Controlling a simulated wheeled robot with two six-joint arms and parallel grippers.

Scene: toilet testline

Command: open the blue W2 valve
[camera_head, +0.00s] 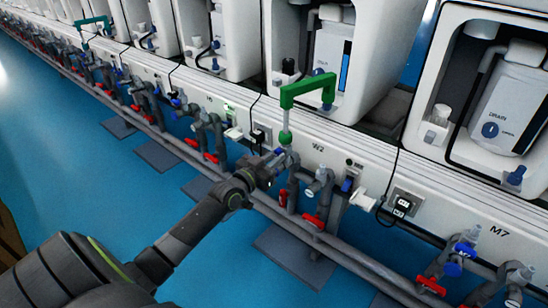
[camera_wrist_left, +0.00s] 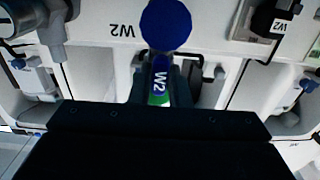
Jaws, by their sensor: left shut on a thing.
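In the head view my left gripper (camera_head: 277,166) is at the pipes just below the panel's W2 label (camera_head: 318,147). The gripper mostly hides the valve there, so its exact angle cannot be told. My right gripper is in neither view.
A green pipe handle (camera_head: 308,90) stands just above the gripper. Red-handled valves (camera_head: 314,222) sit on grey pipes below and to the right. A white panel (camera_head: 340,160) with sockets and black cables runs behind. The blue floor (camera_head: 100,200) is open at left.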

